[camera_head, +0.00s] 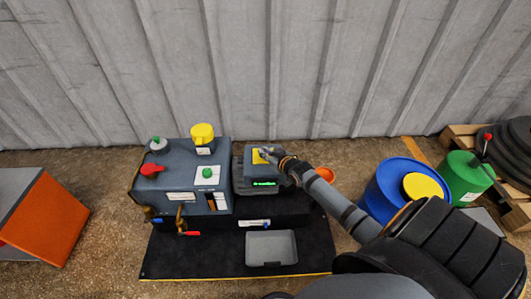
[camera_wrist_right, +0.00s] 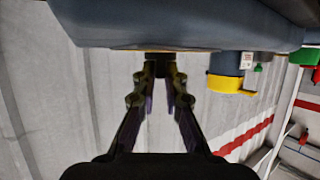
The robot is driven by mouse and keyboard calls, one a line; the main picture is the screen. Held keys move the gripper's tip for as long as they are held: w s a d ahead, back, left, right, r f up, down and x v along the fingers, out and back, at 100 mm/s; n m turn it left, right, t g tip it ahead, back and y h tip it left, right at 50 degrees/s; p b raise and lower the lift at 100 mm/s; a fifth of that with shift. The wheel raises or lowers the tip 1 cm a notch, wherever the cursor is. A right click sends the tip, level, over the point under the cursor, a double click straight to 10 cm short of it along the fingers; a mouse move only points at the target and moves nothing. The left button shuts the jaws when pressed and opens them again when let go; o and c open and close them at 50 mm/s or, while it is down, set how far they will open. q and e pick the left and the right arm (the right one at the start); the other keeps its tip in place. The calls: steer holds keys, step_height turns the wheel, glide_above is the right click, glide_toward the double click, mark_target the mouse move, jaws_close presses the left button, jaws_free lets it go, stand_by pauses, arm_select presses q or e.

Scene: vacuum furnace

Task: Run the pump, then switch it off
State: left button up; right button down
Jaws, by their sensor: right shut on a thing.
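The dark grey pump unit (camera_head: 243,184) stands on a low black block, with a yellow plate (camera_head: 258,156) on its top and a lit green display (camera_head: 264,183) on its front. My right gripper (camera_head: 266,152) reaches in from the right and has its tips at the yellow plate. In the right wrist view, the fingers (camera_wrist_right: 167,72) close around a small dark switch (camera_wrist_right: 168,57) below the pump's body; its exact position is hard to see. My left gripper is not in view.
Left of the pump is a grey furnace box (camera_head: 170,178) with a red knob (camera_head: 152,169), green button (camera_head: 208,173) and yellow cap (camera_head: 203,132). A grey tray (camera_head: 271,248) lies on the black mat. Blue (camera_head: 383,188) and green (camera_head: 468,178) drums stand right. A corrugated wall is behind.

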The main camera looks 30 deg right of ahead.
steer(key=c, duration=1.4)
jaws_free()
steer(key=shift+v, duration=3.75)
